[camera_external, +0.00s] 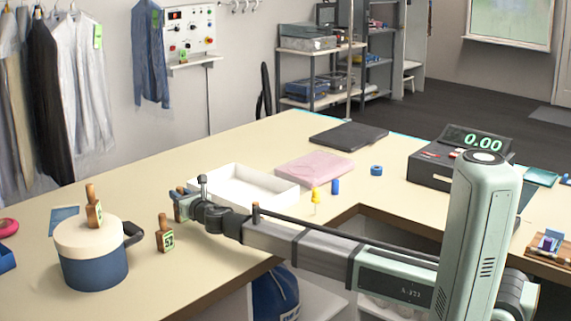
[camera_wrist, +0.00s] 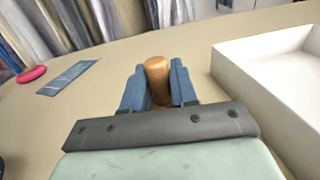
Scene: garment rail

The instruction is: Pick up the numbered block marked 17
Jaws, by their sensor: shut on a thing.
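My gripper (camera_external: 181,205) is low over the counter, left of the white tray. In the wrist view my gripper (camera_wrist: 158,90) has its blue fingers shut on a block with a rounded wooden handle (camera_wrist: 157,68). The held block's number is hidden. Another wooden-handled block (camera_external: 165,236) stands on the counter with a green label that seems to read 52. A further block (camera_external: 94,208) stands on the lid of the blue pot; its label is too small to read surely.
The white tray (camera_external: 228,172) is close to the right of my gripper. The blue pot (camera_external: 95,267) with a cream lid stands at the left. A pink folded cloth (camera_external: 313,169), a yellow pin-like item (camera_external: 315,196) and a cash register (camera_external: 447,167) are further right.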

